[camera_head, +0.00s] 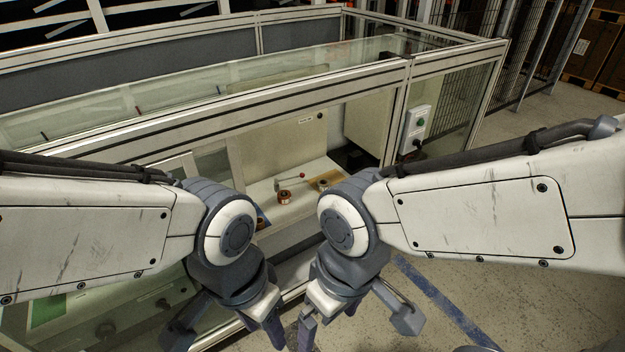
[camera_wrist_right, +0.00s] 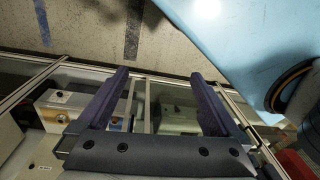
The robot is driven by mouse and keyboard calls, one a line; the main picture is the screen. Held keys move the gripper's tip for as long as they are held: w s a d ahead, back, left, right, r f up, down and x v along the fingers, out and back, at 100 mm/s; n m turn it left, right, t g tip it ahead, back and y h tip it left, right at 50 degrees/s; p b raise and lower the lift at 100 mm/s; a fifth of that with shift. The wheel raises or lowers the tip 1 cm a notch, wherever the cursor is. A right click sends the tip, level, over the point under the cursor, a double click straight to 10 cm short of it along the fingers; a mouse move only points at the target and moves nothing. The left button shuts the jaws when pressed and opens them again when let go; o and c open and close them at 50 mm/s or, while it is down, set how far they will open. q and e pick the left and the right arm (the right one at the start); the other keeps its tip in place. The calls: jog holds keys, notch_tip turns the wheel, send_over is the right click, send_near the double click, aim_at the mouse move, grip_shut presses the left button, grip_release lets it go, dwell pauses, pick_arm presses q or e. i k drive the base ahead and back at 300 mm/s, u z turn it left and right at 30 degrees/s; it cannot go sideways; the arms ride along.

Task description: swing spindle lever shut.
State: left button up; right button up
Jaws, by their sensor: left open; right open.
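A small lever with a red tip (camera_head: 303,176) stands over a round copper-coloured fitting (camera_head: 284,196) on the pale bench inside the enclosure, in the head view. I cannot tell from here how far the lever is swung. My left gripper (camera_head: 225,332) is open and empty at the bottom of the head view, in front of the enclosure and nearer to me than the lever. My right gripper (camera_head: 356,322) is open and empty to its right. Its spread fingers also show in the right wrist view (camera_wrist_right: 158,76), with nothing between them; the lever is not clearly visible there.
A framed glass enclosure (camera_head: 411,68) surrounds the bench, with an opening facing me. A second round fitting (camera_head: 323,185) sits on a tan plate right of the lever. A grey switch box (camera_head: 415,125) with a green button hangs on the right post. Floor is clear at right.

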aim_at(302, 174)
jog(key=u, duration=0.3)
jog(key=i, duration=1)
jog(key=u, duration=0.05)
